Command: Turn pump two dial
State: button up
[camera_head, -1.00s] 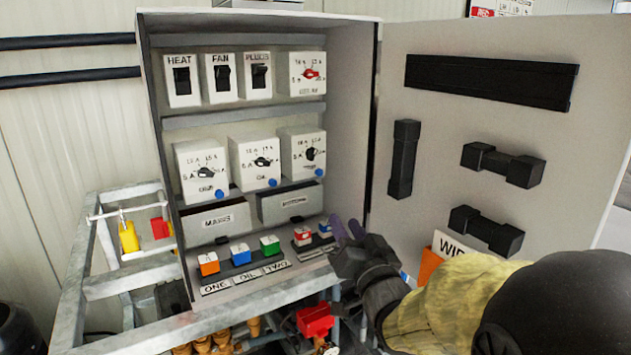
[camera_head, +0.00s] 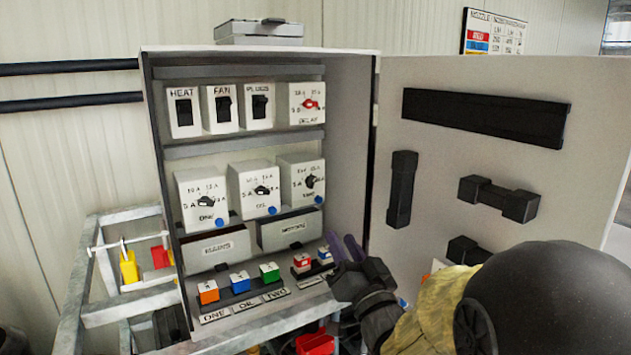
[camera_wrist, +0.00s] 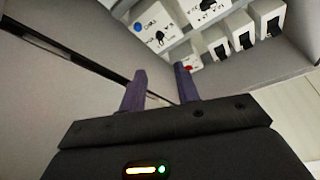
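The pump two dial (camera_head: 310,181) is the right-hand black knob in the cabinet's middle row, on a white box whose label looks like TWO, with a blue button below. In the wrist view that dial (camera_wrist: 159,36) shows beyond the fingers at the top. My gripper (camera_head: 343,246) is open and empty, its two purple fingers apart. It is in front of the cabinet's lower right, below and right of the dial, not touching it. The gripper also shows in the wrist view (camera_wrist: 161,72).
The dials ONE (camera_head: 208,201) and OIL (camera_head: 262,190) stand to the left. Switches and a red delay knob (camera_head: 309,104) are above. Coloured switches (camera_head: 240,282) line the bottom. The open cabinet door (camera_head: 590,110) with black handles stands to the right, close to my arm.

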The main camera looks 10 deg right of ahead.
jog(key=shift+w+p, duration=0.65)
jog(key=shift+p, duration=0.95)
jog(key=p, duration=0.7)
send_near(313, 185)
jog(key=x, duration=0.8)
jog(key=shift+w+a+r, duration=0.1)
jog(key=shift+w+a, duration=0.05)
jog(key=shift+w, duration=0.05)
grip_shut()
